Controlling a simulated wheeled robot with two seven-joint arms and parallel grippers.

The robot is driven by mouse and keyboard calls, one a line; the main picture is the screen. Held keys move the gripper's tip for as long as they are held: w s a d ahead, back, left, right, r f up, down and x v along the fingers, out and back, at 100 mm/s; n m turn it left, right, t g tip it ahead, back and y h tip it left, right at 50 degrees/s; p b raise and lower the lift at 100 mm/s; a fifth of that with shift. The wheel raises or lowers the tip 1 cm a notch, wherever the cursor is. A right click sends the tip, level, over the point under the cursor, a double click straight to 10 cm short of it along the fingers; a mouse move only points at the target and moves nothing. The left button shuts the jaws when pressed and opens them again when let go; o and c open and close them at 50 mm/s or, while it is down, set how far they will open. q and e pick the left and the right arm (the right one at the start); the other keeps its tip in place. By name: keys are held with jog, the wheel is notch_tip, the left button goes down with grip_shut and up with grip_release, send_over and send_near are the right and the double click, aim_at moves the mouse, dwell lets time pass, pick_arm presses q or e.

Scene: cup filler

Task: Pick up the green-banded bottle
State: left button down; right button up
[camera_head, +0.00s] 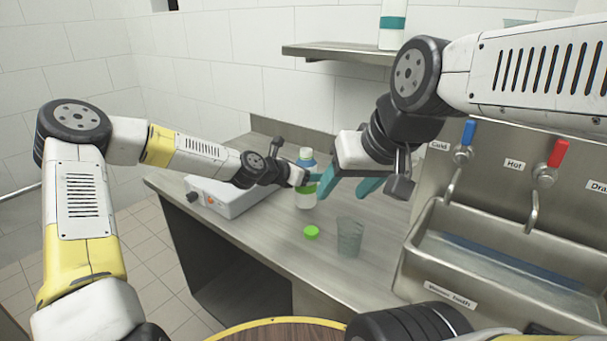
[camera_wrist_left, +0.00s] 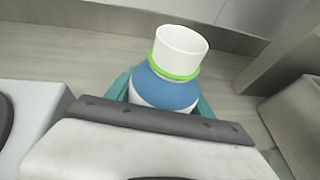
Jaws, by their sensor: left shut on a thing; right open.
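The green-banded bottle (camera_head: 307,200) stands upright on the metal counter, white with a blue upper part. In the left wrist view the bottle (camera_wrist_left: 168,87) shows a white open neck with a thin green ring and a blue shoulder. My left gripper (camera_head: 303,179) is shut on the bottle's body, with its teal fingers on both sides of it. My right gripper (camera_head: 347,185) is open and empty, just to the right of the bottle in the picture. A green cap (camera_head: 311,232) lies on the counter in front of the bottle.
A clear cup (camera_head: 349,238) stands right of the cap. A white device (camera_head: 230,196) with knobs sits left of the bottle. The sink (camera_head: 480,280) with blue and red taps is at right. A shelf (camera_head: 335,53) above holds a teal-banded white bottle (camera_head: 392,27).

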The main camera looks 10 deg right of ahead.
pick_arm(q)
jog(key=shift+r, duration=0.85)
jog(key=s+a, duration=0.3)
jog(key=s, duration=0.4)
jog(key=s+a+r, duration=0.1)
jog(key=s+a, duration=0.2)
jog(key=s, duration=0.4)
jog(key=shift+s+a, duration=0.15)
jog(key=shift+s, duration=0.25)
